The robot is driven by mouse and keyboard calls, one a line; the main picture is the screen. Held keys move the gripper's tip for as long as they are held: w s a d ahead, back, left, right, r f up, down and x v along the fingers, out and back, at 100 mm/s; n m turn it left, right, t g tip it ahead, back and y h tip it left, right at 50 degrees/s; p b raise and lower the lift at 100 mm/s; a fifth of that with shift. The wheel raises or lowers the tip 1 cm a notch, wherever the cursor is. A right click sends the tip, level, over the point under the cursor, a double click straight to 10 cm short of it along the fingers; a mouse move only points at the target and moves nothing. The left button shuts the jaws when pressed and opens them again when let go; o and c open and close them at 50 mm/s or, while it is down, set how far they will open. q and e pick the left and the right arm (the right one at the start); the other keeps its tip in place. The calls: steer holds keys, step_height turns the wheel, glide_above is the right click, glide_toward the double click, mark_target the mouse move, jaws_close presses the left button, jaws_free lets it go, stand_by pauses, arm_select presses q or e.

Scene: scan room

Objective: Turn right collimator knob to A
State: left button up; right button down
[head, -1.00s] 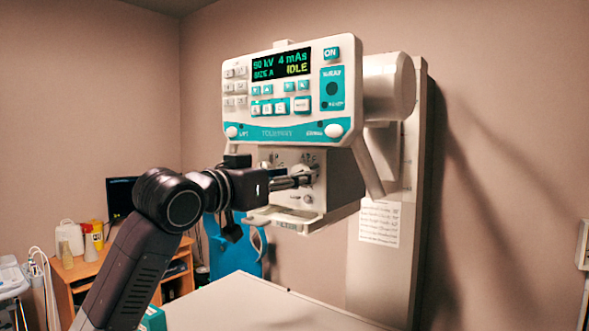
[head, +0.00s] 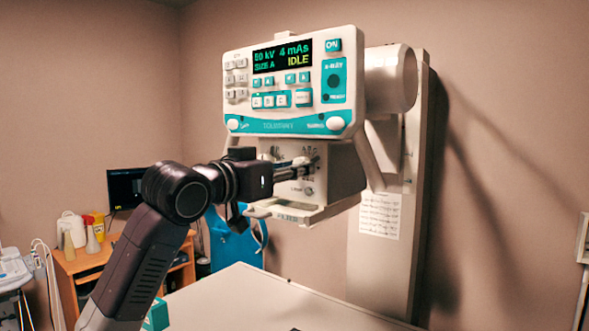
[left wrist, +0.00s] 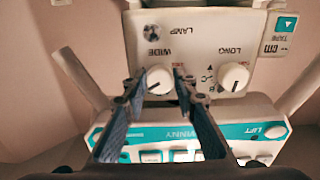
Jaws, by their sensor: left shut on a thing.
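The collimator (head: 335,170) hangs below the control console, with two white knobs on its front face. The left wrist view sees this face upside down. There, the right collimator knob (left wrist: 159,84), by the word WIDE, sits between the two fingers of my left gripper (left wrist: 159,73). The gripper is shut on this knob. The other knob (left wrist: 235,77), by LONG, stands free with letters around it. In the head view my left gripper (head: 306,162) reaches the face from the left and largely hides the right knob. Its pointer setting cannot be read. My right gripper is not in view.
The console (head: 290,85) with its display and teal buttons is just above the gripper. A ledge (head: 290,212) juts out under the collimator. A pale table (head: 245,295) lies below. A wooden desk (head: 100,265) with bottles and a monitor stands at the back left.

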arm_select(q)
steer(key=n+p, duration=0.1)
steer(key=n, duration=0.2)
steer(key=shift+r+n+p, duration=0.15)
steer(key=shift+n+p, duration=0.15)
steer(key=shift+n, duration=0.1)
steer(key=shift+n+p, duration=3.15)
steer(key=shift+n, duration=2.45)
